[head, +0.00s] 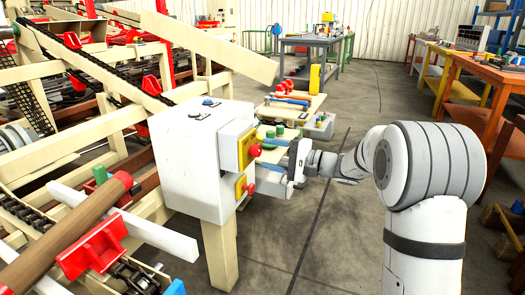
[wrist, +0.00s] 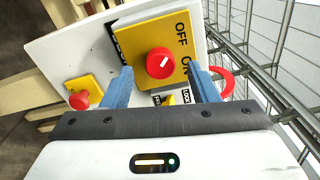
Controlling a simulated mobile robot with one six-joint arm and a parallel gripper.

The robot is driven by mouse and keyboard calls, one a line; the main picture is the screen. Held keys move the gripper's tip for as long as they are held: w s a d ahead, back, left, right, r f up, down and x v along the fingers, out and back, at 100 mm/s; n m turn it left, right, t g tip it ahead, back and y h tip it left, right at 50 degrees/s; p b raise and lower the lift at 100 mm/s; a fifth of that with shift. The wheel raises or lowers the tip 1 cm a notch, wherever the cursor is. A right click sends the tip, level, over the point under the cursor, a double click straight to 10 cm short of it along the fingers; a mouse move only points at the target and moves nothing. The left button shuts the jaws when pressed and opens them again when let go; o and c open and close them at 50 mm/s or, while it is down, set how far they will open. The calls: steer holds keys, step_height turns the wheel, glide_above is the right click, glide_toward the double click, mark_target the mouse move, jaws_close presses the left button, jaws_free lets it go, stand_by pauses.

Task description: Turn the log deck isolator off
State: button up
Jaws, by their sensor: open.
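The isolator is a red rotary knob (wrist: 159,63) with a white mark on a yellow plate (wrist: 186,22). The plate carries the word OFF and a second word partly hidden by a finger. The white mark is slanted; I cannot tell which word it points to. In the head view the red knob (head: 255,150) is on the face of a white control box (head: 190,150). My gripper (wrist: 161,72) is open, with its blue fingers on either side of the knob in the wrist view. I cannot tell whether they touch it. My gripper (head: 270,158) also shows beside the box in the head view.
A red push button (wrist: 79,100) on a smaller yellow plate is on the same face. A red ring-shaped part (wrist: 222,82) is partly behind the right finger. The log deck's beams and chains (head: 80,60) fill the left. An orange bench (head: 480,105) stands at right; floor between is open.

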steer(key=shift+p+v, duration=0.45)
steer(key=shift+v, duration=1.9)
steer(key=s+r+n+g+h+p, duration=0.2)
steer(key=s+r+g+h+p, duration=0.15)
steer(key=s+r+p, duration=0.4)
steer(key=s+r+n+g+h+p, duration=0.15)
steer(key=s+r+h+p, duration=0.25)
steer(key=s+p, duration=0.55)
steer(key=s+d+r+n+t+h+p, duration=0.1)
steer(key=s+d+r+n+h+p, duration=0.1)
steer(key=s+d+r+h+p, duration=0.7)
steer(key=s+d+r+p, duration=0.3)
steer(key=s+p, duration=0.3)
steer(key=p, duration=0.1)
steer(key=shift+s+r, duration=0.2)
steer(key=shift+s, duration=0.1)
steer(key=shift+n+h, duration=0.25)
